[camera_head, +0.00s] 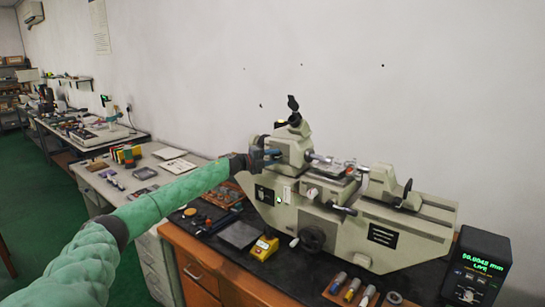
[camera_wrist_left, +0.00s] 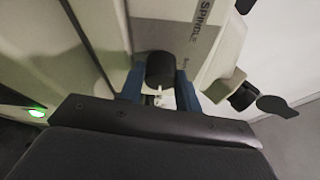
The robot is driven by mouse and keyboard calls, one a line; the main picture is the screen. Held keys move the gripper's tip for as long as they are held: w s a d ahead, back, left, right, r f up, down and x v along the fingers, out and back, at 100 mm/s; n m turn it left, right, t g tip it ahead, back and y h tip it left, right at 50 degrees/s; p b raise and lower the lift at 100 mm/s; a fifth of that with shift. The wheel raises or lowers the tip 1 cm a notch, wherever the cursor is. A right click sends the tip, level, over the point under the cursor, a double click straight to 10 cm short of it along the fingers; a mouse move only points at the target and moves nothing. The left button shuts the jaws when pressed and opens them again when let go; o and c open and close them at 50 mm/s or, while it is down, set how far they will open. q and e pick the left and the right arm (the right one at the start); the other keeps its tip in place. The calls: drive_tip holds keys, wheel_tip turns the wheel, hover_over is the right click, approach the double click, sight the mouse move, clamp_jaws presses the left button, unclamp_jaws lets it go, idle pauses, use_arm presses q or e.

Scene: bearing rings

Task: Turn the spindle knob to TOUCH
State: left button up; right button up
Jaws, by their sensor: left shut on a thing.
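The beige measuring machine (camera_head: 345,215) stands on the dark bench top at the right. My left arm comes in from the left in the head view, and my left gripper (camera_head: 270,157) is at the machine's left headstock (camera_head: 292,146). In the left wrist view, the black spindle knob (camera_wrist_left: 160,70) sits between the blue fingers of my left gripper (camera_wrist_left: 160,88), which is shut on it. A "SPINDLE" label (camera_wrist_left: 203,20) shows beside it; its smaller markings, including any TOUCH mark, are unreadable. The head view hides the knob behind the gripper. My right gripper is not in view.
A black readout box (camera_head: 480,265) with green digits stands at the right. A green light (camera_wrist_left: 37,112) glows in the wrist view. A second desk stands to the left.

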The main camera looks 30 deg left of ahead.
use_arm(q)
drive_tip(key=shift+m, duration=0.3)
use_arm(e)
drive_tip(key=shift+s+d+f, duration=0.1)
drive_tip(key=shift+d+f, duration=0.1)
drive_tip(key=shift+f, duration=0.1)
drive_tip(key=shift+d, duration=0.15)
use_arm(q)
drive_tip(key=o, duration=1)
drive_tip(key=shift+c, duration=0.2)
drive_tip(key=shift+f, duration=0.1)
